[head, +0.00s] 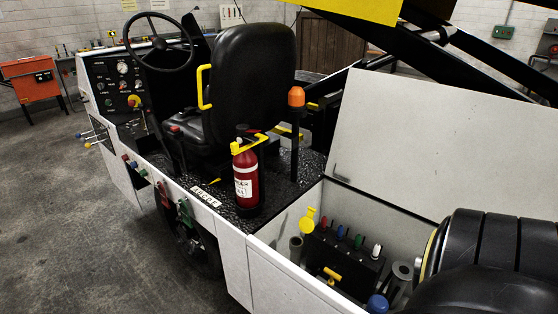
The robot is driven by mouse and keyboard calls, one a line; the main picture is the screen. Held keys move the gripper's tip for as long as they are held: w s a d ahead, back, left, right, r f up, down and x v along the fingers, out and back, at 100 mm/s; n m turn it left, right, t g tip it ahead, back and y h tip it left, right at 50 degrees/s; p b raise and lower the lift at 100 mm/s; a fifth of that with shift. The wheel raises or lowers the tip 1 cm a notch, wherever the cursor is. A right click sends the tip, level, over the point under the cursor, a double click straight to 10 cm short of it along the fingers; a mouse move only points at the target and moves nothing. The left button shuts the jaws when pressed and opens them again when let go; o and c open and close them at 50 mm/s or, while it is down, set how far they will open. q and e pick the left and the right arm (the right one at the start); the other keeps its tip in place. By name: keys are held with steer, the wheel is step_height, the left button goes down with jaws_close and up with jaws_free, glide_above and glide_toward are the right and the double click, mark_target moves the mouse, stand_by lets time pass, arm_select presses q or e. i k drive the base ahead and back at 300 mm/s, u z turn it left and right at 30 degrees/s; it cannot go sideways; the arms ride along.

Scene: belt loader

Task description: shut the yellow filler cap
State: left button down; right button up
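The yellow filler cap (307,221) is in the open bay of the white vehicle, towards the bay's left inner corner. It stands raised and tilted up, above and beside a grey filler neck (296,246), so it looks open. The neck's mouth shows uncovered. Neither my left nor my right gripper shows in the head view.
The raised white lid (440,140) stands behind the bay. Several coloured levers (340,234), a yellow handle (332,275) and a blue cap (377,303) sit near the filler. A red extinguisher (246,180) stands left. Large black rounded shapes (490,245) crowd the right.

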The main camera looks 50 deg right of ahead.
mark_target(306, 224)
steer(key=i, duration=0.7)
steer(key=z, duration=3.1)
steer(key=i, duration=0.5)
